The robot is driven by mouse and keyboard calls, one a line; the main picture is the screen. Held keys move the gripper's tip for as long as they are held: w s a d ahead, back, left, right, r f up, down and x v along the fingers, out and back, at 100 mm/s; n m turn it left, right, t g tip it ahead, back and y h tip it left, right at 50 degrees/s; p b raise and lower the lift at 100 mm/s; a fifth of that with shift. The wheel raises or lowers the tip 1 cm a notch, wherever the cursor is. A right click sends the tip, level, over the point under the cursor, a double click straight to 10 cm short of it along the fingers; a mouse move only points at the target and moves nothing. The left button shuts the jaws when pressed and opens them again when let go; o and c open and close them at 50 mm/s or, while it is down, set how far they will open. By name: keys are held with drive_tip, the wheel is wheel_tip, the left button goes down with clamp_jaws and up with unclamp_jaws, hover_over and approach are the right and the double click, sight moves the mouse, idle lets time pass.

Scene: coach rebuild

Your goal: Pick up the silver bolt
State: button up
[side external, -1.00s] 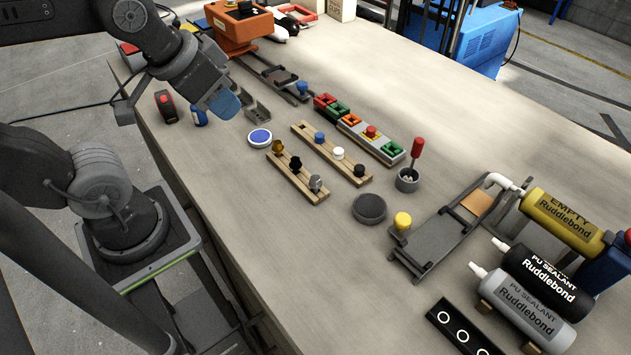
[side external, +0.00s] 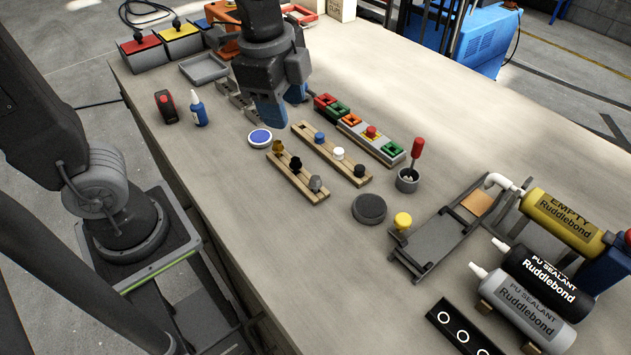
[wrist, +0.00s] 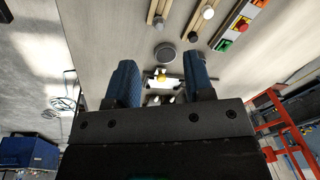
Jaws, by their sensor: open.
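The silver bolt (side external: 315,183) stands at the near end of the front wooden rack (side external: 302,190), in line with a black bolt (side external: 295,163) and a gold bolt (side external: 278,146). In the wrist view the silver bolt (wrist: 159,22) is small, near the top edge. My gripper (side external: 270,122) has blue fingers and is open and empty. It is above the table, up and to the left of the silver bolt in the side view, apart from it. In the wrist view the two fingers (wrist: 160,78) are spread wide.
A second rack (side external: 335,155) with blue, white and black bolts lies beside the first. A dark round puck (side external: 369,208) and a white-and-blue disc (side external: 260,138) are near. A cup with a red-handled tool (side external: 416,150) stands to the right. Bare table lies in front of the racks.

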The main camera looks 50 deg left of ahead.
sight(315, 178)
drive_tip(key=w+d+f+m, duration=0.1)
drive_tip(key=f+m, duration=0.1)
drive_tip(key=f, duration=0.1)
drive_tip(key=w+d+f+m+g, duration=0.1)
drive_tip(key=f, duration=0.3)
drive_tip(key=w+d+f+m, duration=0.1)
drive_tip(key=f+m, duration=0.1)
drive_tip(key=f, duration=0.1)
drive_tip(key=shift+d+f+m+g, duration=0.25)
drive_tip(key=shift+f+m+g, duration=0.05)
drive_tip(key=shift+g, duration=0.1)
drive_tip(key=shift+w+f, duration=0.1)
drive_tip(key=shift+f, duration=2.55)
drive_tip(key=shift+c, duration=0.4)
drive_tip(key=c, duration=0.8)
drive_tip(key=shift+r, duration=0.15)
